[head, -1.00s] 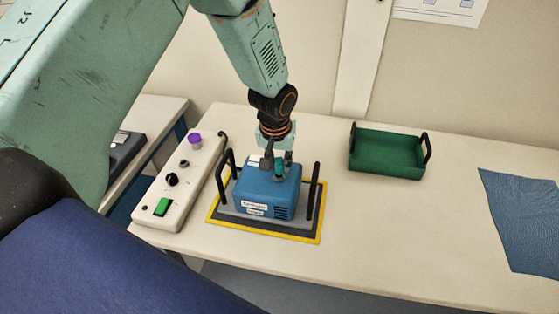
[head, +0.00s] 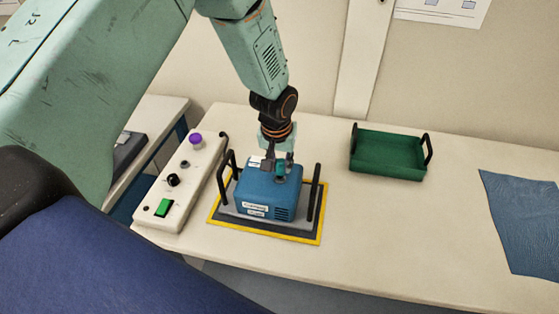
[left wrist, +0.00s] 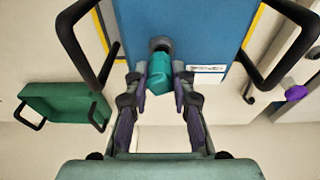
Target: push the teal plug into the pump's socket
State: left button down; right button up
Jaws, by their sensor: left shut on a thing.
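The teal plug (head: 281,169) is at the top of the blue pump (head: 268,190), at its far side. In the left wrist view the teal plug (left wrist: 160,75) sits between the fingertips of my left gripper (left wrist: 160,84), its end against a dark round socket (left wrist: 160,44) on the blue pump (left wrist: 190,20). How deep the plug sits in the socket I cannot tell. My left gripper (head: 278,160) is shut on the plug, coming down from above. My right gripper is not in view.
Black handles (head: 314,197) stand on both sides of the pump, on a yellow-edged mat (head: 270,232). A white control box (head: 180,185) with a purple knob stands left. A green tray (head: 388,155) and blue cloth (head: 520,215) lie right. The table between is clear.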

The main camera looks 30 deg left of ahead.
pick_arm(q)
jog(key=shift+s+d+r, duration=0.1)
jog(key=shift+d, duration=0.05)
jog(key=shift+a, duration=0.25)
jog(key=shift+d+f, duration=0.2)
jog(key=shift+a+f+b, duration=0.15)
jog(key=shift+f+b, duration=0.1)
jog(key=shift+b, duration=0.05)
jog(key=shift+f, duration=0.2)
dwell(0.3)
jog(key=c, duration=1.6)
grip_release()
jog(key=o, duration=0.5)
jog(key=shift+o, duration=0.2)
